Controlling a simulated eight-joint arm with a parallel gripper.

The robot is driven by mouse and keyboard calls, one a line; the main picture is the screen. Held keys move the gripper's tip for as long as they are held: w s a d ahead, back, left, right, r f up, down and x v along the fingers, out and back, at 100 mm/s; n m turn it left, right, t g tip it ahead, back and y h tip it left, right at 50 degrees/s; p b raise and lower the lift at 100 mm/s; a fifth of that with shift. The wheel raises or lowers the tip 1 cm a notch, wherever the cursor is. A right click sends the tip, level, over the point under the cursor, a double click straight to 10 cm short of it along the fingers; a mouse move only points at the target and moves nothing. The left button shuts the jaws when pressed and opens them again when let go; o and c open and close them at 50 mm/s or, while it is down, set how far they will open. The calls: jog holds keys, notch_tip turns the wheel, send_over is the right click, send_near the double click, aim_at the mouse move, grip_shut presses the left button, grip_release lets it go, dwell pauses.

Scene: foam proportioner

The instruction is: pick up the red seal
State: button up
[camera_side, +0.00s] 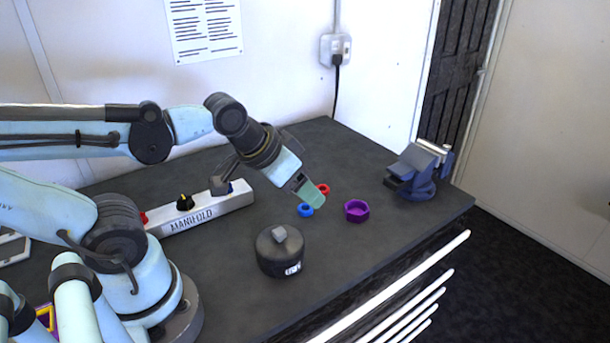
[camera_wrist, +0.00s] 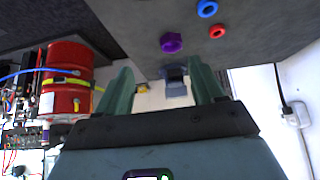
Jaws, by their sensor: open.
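The red seal (camera_side: 323,189) is a small ring lying on the dark bench top, just behind my gripper's fingertips in the side view. It also shows near the top of the wrist view (camera_wrist: 217,31), beyond the fingers. My gripper (camera_side: 309,196) is open and empty, tilted down over the bench in front of the seal. In the wrist view, its two green fingers (camera_wrist: 160,90) stand apart with nothing between them in grip.
A white manifold block (camera_side: 205,208) with knobs lies to the left. A round black lidded pot (camera_side: 279,252) stands in front. A dark blue vise (camera_side: 413,172) stands near the right bench edge. A red drum (camera_wrist: 68,80) shows in the wrist view. Bench between purple ring and vise is clear.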

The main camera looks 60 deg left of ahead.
jog(key=shift+w, duration=0.1)
jog(key=m+g, duration=0.7)
jog(key=m, duration=0.2)
send_over(321, 188)
jog(key=f, duration=0.2)
notch_tip(321, 188, down, 6)
jog(key=shift+w+d+f, duration=0.15)
jog(key=shift+f, duration=0.1)
jog(key=shift+a+f, duration=0.2)
jog(key=shift+f, duration=2.45)
jog(key=shift+c, duration=0.3)
jog(key=c, duration=1.1)
